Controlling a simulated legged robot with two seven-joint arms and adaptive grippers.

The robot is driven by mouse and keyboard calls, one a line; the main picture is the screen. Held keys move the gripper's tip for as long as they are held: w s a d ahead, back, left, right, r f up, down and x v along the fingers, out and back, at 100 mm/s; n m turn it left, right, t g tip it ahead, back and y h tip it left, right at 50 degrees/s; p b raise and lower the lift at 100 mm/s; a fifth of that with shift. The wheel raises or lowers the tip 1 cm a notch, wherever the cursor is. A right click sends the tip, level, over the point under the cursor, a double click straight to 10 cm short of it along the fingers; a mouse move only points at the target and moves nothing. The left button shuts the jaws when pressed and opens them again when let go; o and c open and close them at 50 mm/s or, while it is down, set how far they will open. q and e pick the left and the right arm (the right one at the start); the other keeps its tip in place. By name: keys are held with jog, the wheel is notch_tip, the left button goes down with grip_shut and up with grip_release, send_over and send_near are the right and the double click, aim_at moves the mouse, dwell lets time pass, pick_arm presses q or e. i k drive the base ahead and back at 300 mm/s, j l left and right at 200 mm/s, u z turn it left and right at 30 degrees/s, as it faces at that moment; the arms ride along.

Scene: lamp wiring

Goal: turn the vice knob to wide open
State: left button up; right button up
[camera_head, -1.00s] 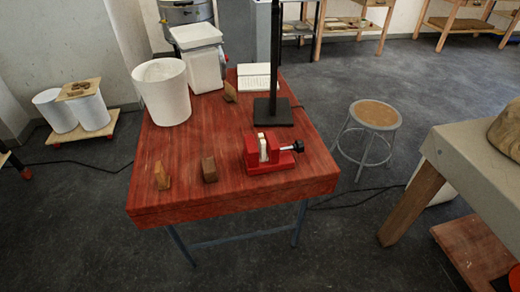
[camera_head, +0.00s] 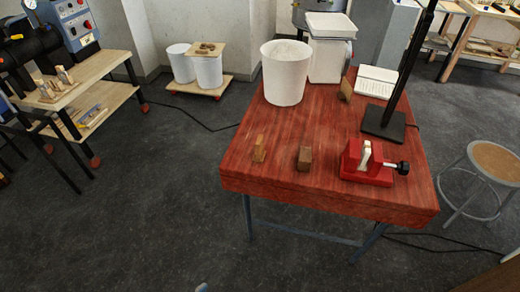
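The red vice (camera_head: 366,172) sits on the red wooden table (camera_head: 240,168) near its front right. Its black knob (camera_head: 403,168) is on the end of a light rod that sticks out of the vice's right side. A pale upright piece (camera_head: 366,153) stands between the red jaws. Whether it is touched by both jaws is too small to tell.
Two small wooden blocks (camera_head: 304,158) (camera_head: 259,149) stand left of the vice. Behind it is a black lamp stand base (camera_head: 384,122). A white bucket (camera_head: 285,73) stands at the back left of the table. A stool (camera_head: 494,163) is to the right. Floor before the table is clear.

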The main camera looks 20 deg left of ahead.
aim_at(402, 168)
jog(key=l+u, duration=0.15)
jog(key=l, duration=0.5)
jog(key=l+u, duration=0.1)
jog(key=l, duration=0.55)
jog(key=k+l+u, duration=0.15)
jog(key=l, duration=0.5)
jog(key=l+u, duration=0.1)
jog(key=l, duration=0.55)
